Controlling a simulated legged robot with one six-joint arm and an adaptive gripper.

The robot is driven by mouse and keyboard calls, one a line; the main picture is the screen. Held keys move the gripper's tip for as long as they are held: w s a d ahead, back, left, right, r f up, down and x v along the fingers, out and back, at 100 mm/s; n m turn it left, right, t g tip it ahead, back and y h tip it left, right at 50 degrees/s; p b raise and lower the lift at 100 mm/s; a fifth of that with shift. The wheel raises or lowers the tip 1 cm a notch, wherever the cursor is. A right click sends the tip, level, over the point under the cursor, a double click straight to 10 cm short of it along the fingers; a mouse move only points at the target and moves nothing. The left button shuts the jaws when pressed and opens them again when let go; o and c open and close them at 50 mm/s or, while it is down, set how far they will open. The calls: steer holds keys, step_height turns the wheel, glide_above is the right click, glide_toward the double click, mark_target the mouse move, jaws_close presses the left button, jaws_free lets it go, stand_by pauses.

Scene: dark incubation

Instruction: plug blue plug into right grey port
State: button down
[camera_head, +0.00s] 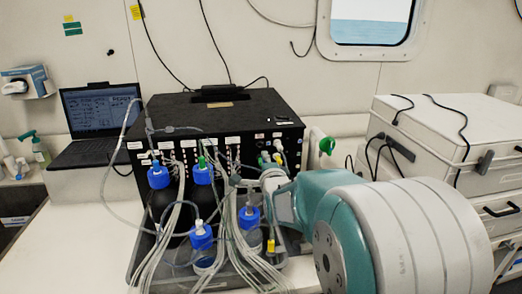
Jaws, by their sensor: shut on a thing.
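The black box (225,115) stands on the bench with a row of labelled ports and plugged cables along its front. My teal and white arm reaches in from the lower right. My gripper (272,180) is at the right part of the box's front, small and mostly hidden by cables and my own wrist. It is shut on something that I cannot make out. Pale and green plugs (265,158) show just above it at the panel. I cannot single out the blue plug or the right grey port; that part of the panel is partly covered.
A grey tray (138,258) in front of the box holds several blue-capped bottles (202,236) with many loose tubes. A laptop (100,115) is at the left. White cases (430,125) stand at the right. A green-capped item (327,145) is beside the box.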

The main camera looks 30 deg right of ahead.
steer(key=shift+w, duration=0.3)
steer(key=w, duration=0.1)
steer(key=w+a+g+y, duration=0.1)
steer(key=w, duration=0.1)
steer(key=w+g, duration=0.1)
steer(key=shift+w+a+r+n, duration=0.2)
steer(key=shift+a+r+n, duration=0.1)
steer(key=shift+a+r, duration=0.1)
steer(key=w+a+g, duration=0.1)
steer(key=a+g+y, duration=0.1)
steer(key=shift+w+r+g+y, duration=0.3)
steer(key=shift+w+r, duration=0.1)
steer(key=shift+w+a+r+n+g, duration=0.15)
steer(key=shift+a+r+n+g, duration=0.2)
steer(key=shift+a+g, duration=0.3)
steer(key=s+a+r+n+g+y, duration=0.2)
steer(key=s+a+r+g, duration=0.9)
steer(key=s+r, duration=0.2)
steer(key=shift+s, duration=0.25)
steer(key=shift+w+d+r+g, duration=0.1)
steer(key=shift+g, duration=0.15)
